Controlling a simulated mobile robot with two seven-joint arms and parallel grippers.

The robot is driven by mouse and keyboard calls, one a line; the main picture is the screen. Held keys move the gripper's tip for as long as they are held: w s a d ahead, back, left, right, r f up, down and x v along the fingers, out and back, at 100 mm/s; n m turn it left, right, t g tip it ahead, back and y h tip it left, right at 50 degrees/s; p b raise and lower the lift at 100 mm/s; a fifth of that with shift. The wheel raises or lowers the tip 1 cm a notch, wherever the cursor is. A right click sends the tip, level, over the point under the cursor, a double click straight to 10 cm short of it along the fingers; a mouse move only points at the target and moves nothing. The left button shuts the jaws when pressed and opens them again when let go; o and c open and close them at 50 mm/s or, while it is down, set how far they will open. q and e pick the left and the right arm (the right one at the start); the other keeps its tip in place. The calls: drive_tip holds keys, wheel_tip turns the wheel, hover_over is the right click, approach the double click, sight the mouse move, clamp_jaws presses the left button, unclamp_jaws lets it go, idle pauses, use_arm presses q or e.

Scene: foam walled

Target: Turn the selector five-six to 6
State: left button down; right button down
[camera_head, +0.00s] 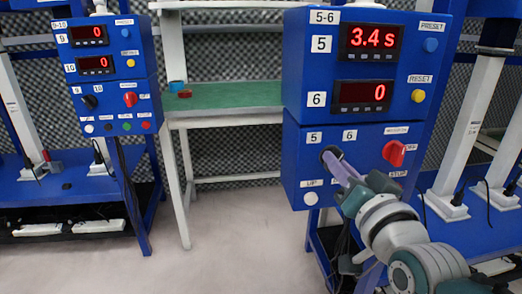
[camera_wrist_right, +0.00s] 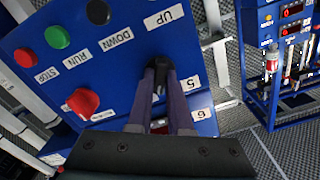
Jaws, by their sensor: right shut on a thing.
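The selector five-six sits on the blue control box (camera_head: 297,140) marked 5-6, below its labels 5 (camera_head: 314,137) and 6 (camera_head: 350,135). Its black knob shows between the fingers in the right wrist view (camera_wrist_right: 157,85). My right gripper (camera_head: 331,158) reaches in from the lower right and is shut on this knob; its purple-grey fingers also show in the right wrist view (camera_wrist_right: 159,72). The fingers hide much of the knob, and I cannot tell which label it points to. My left gripper is not in view.
Display 5 (camera_head: 371,40) reads 3.4 s and display 6 (camera_head: 362,94) reads 0. A red rotary switch (camera_head: 394,152) is right of the selector. A white button (camera_head: 311,198) is below. Another blue box (camera_head: 102,60) stands left, with a green-topped bench (camera_head: 235,98) between.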

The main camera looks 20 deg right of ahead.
drive_tip(key=shift+f+m, duration=0.1)
drive_tip(key=shift+m, duration=0.3)
drive_tip(key=c, duration=0.8)
unclamp_jaws()
drive_tip(key=shift+c, duration=0.2)
drive_tip(key=p+v, duration=0.2)
drive_tip(key=v, duration=0.8)
drive_tip(key=shift+w, duration=0.1)
